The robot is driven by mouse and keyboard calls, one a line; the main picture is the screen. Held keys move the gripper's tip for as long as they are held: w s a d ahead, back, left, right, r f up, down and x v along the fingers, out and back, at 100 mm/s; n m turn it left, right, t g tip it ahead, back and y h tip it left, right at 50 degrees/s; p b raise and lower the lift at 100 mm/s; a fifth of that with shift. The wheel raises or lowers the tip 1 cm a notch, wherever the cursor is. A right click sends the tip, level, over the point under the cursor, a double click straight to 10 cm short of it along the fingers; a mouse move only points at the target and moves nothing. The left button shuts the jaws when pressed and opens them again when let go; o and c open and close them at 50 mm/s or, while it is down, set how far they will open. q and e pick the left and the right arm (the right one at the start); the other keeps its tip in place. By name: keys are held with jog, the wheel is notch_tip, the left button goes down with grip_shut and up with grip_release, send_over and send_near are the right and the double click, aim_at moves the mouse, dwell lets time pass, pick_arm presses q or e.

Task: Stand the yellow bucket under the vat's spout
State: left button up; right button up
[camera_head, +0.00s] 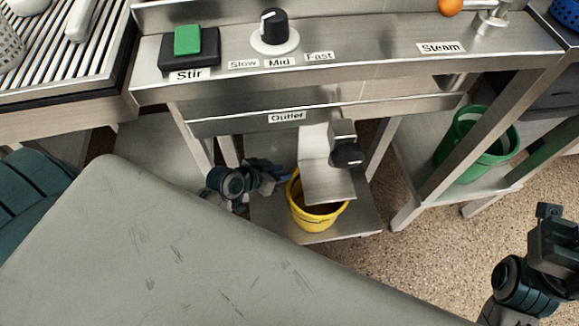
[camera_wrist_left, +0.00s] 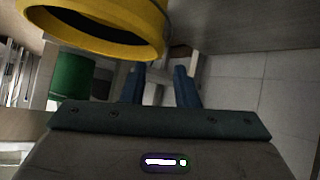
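The yellow bucket (camera_head: 302,218) stands upright on the low metal shelf under the vat's outlet. The metal spout (camera_head: 325,180) hangs over its mouth and hides part of it. In the left wrist view the bucket's rim (camera_wrist_left: 95,43) fills the upper left. My left gripper (camera_head: 275,175) is just left of the bucket, low beside the shelf. In its wrist view the two fingers (camera_wrist_left: 160,85) are apart with nothing seen between them. My right gripper (camera_head: 558,225) is at the lower right, far from the bucket; its fingers are not clear.
A black knob (camera_head: 347,155) sits beside the spout. The low shelf (camera_head: 350,226) has bare metal around the bucket. A green bucket (camera_head: 480,150) stands on another shelf to the right. Table legs flank the spout. A large grey surface (camera_head: 190,250) fills the lower left foreground.

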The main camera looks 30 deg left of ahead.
pick_arm(q)
jog(key=p+v, duration=0.1)
jog(key=v, duration=0.5)
jog(key=shift+s+r, duration=0.15)
jog(key=shift+r, duration=0.05)
